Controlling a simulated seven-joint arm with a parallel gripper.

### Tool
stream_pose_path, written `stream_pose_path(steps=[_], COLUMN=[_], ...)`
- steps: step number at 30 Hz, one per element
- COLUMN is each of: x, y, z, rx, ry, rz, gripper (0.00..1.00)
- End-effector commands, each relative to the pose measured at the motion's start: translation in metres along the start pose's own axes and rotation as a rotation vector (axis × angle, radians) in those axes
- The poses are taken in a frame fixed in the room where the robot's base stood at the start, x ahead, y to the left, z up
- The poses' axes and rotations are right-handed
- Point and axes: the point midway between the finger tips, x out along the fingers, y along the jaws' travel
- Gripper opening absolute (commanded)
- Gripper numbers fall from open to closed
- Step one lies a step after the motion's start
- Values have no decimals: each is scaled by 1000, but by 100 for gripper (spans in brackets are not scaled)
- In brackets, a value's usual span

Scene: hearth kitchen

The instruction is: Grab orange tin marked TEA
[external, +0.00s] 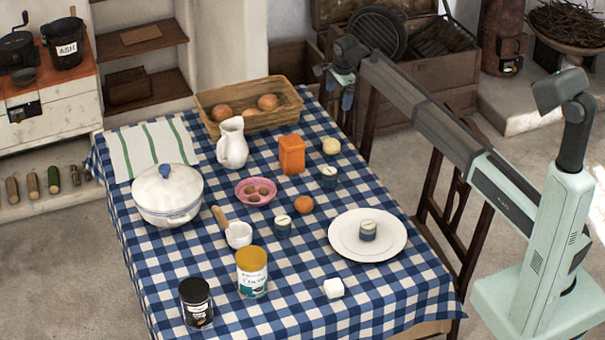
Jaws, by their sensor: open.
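An orange tin (291,157) stands upright on the checked tablecloth, right of the white jug and near the middle of the table's far half. No TEA lettering can be read on it from this side. My gripper (347,103) hangs above the far right edge of the table, to the right of and beyond the tin, apart from it. It is small and partly blends with the dark chair and chest behind it. It is open, and I see nothing held in it.
Near the tin are a white jug (232,143), a pink bowl (243,186), a pale round item (331,146), a small dark-blue jar (328,177) and an orange fruit (304,204). A bread basket (203,100) lies behind. A white plate (339,240) sits front right.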

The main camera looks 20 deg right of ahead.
Motion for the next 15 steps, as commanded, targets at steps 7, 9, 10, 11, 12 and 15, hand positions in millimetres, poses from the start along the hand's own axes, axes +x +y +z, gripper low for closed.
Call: stream_pose_path(steps=[7,9,10,11,12,15], x=[-18,-22,-24,-25,-27,-30], y=[25,33,36,39,42,48], z=[132,158,167,174,182,196], rx=[75,93,98,104,111,121], ry=[0,5,7,9,12,17], rz=[116,139,147,154,163,176], gripper=[100,100,100,100,100,100])
